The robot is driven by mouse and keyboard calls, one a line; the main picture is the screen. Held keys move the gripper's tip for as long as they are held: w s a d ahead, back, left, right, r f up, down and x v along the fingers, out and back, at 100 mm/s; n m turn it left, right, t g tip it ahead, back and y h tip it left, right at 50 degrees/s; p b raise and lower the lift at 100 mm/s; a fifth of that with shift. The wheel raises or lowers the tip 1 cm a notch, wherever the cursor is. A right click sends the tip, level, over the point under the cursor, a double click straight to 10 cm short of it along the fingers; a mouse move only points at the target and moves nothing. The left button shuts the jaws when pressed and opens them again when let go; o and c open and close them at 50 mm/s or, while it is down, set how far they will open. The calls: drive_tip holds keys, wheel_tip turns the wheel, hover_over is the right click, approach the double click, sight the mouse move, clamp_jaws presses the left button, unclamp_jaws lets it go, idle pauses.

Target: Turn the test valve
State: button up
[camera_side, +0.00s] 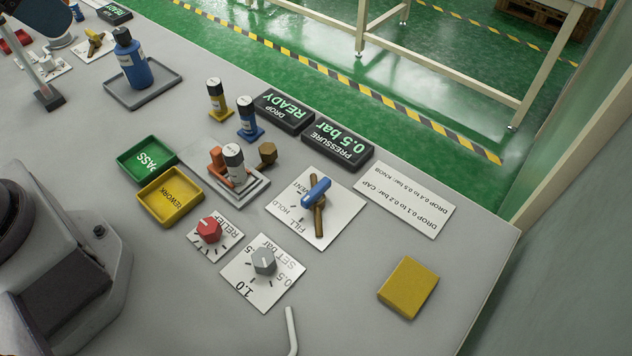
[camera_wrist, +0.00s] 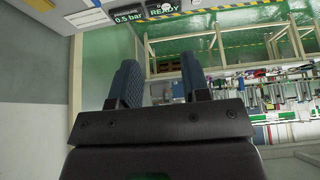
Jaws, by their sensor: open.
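The test valve (camera_side: 316,193) has a blue lever on a brass body and stands on a white plate (camera_side: 337,221) marked FILL, HOLD and VENT. The lever lies slanted, from lower left to upper right in the side view; I cannot tell which mark it indicates. A pressure display (camera_side: 337,145) behind it reads 0.5 bar, and a drop display (camera_side: 284,110) reads READY. My gripper (camera_wrist: 160,68) shows in the wrist view, open and empty, with its two blue-grey fingers apart. The valve is not clearly visible between them. I cannot make out the gripper in the side view.
A relief knob (camera_side: 209,229) and a set knob (camera_side: 264,261) stand in front. A label card (camera_side: 404,199) and yellow block (camera_side: 408,287) lie right. The right front table is mostly clear.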

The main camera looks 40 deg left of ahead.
idle(0.4)
drive_tip(key=g, duration=0.6)
approach(316, 189)
wheel_tip(316, 189, down, 9)
drive_tip(key=shift+s+f, duration=0.15)
drive_tip(key=shift+f, duration=0.05)
clamp_jaws()
